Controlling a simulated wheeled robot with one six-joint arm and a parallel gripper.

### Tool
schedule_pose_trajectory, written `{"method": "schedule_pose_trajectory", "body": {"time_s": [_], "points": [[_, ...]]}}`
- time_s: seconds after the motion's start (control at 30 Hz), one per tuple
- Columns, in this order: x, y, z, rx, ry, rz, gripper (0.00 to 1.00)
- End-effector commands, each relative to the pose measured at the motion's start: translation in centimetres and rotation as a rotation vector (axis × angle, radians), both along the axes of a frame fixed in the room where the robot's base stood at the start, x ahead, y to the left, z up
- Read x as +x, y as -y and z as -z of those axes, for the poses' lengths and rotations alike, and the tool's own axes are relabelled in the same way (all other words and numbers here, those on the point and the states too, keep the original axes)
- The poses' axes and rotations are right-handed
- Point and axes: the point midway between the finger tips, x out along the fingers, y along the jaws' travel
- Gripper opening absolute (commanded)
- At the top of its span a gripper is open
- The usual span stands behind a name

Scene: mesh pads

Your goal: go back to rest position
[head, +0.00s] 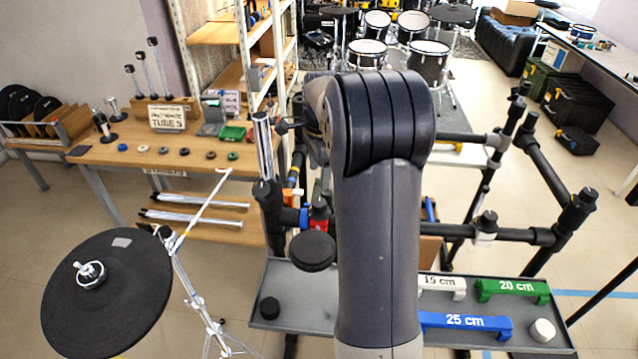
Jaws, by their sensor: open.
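My arm (378,230) rises from the bottom centre of the head view, bends at a dark ribbed joint, and a further grey link (316,105) shows just left of that joint. My gripper is not visible; the upright arm covers the middle of the view.
A grey tray (300,318) stands in front with blocks marked 15 cm (440,284), 20 cm (512,289) and 25 cm (465,323). A black drum rack (540,165) stands behind and right. A cymbal (105,290) is at left, near a wooden table (140,152).

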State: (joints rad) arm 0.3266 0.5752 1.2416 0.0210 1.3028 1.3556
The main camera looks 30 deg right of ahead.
Motion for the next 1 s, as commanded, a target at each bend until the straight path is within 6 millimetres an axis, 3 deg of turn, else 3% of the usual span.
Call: {"method": "schedule_pose_trajectory", "body": {"time_s": [0.2,0.53,0.67,1.0], "points": [[0.0,0.0,-0.7,0.000,0.000,0.000,0.59],[0.0,0.0,-0.2,0.000,-0.001,0.000,0.59],[0.0,0.0,1.4,0.001,-0.004,0.000,0.59],[0.1,-0.1,7.8,0.002,-0.005,0.000,0.59]]}}
